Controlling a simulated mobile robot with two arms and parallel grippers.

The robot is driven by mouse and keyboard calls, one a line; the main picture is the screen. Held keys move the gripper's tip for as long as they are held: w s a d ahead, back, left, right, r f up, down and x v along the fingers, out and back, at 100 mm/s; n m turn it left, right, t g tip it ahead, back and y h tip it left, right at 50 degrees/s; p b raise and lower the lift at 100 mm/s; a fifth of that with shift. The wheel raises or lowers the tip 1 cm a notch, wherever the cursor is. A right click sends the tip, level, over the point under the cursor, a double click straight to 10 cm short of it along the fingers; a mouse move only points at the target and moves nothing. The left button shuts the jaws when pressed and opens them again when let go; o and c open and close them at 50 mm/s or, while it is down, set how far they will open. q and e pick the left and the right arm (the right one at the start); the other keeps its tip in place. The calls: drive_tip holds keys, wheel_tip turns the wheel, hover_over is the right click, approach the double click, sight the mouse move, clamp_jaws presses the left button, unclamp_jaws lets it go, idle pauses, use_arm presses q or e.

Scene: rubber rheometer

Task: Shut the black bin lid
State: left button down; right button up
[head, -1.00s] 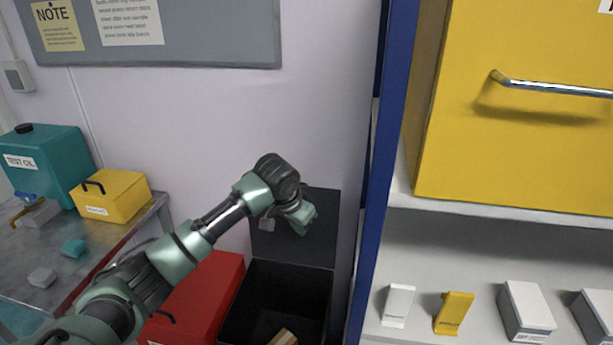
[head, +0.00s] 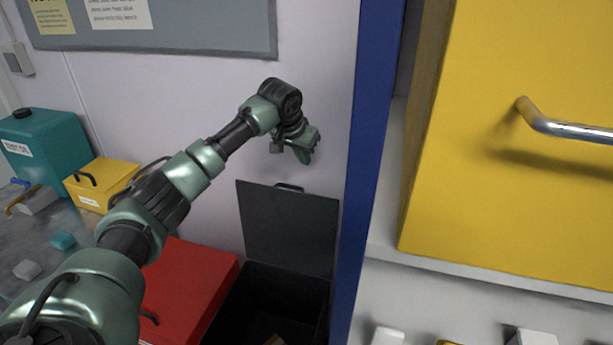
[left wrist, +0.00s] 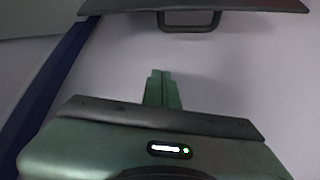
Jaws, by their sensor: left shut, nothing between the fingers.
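The black bin (head: 262,300) stands on the floor against the wall. Its black lid (head: 288,230) is open and upright, leaning back near the wall, with a handle (head: 289,187) on its top edge. In the left wrist view the lid's edge and handle (left wrist: 188,28) show at the top. My left gripper (head: 312,158) is shut and empty, above the lid's top edge and apart from it. Its closed fingers also show in the left wrist view (left wrist: 162,88). A brown item (head: 275,341) lies in the bin, mostly cut off. My right gripper is not in view.
A red bin (head: 190,285) with its lid down stands left of the black bin. A blue shelf post (head: 375,150) rises close on the right, beside a yellow cabinet (head: 500,190). A metal bench (head: 60,245) is at the left.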

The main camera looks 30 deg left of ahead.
sight(310, 170)
use_arm(q)
drive_tip(key=p+x, duration=0.2)
drive_tip(key=x, duration=0.5)
drive_tip(key=shift+w+f, duration=0.15)
drive_tip(key=shift+w, duration=0.05)
drive_tip(key=shift+f, duration=0.3)
drive_tip(key=s+p, duration=0.2)
drive_tip(key=s, duration=0.2)
drive_tip(key=shift+f+p, duration=0.3)
drive_tip(key=shift+p, duration=0.1)
drive_tip(key=shift+w, duration=0.1)
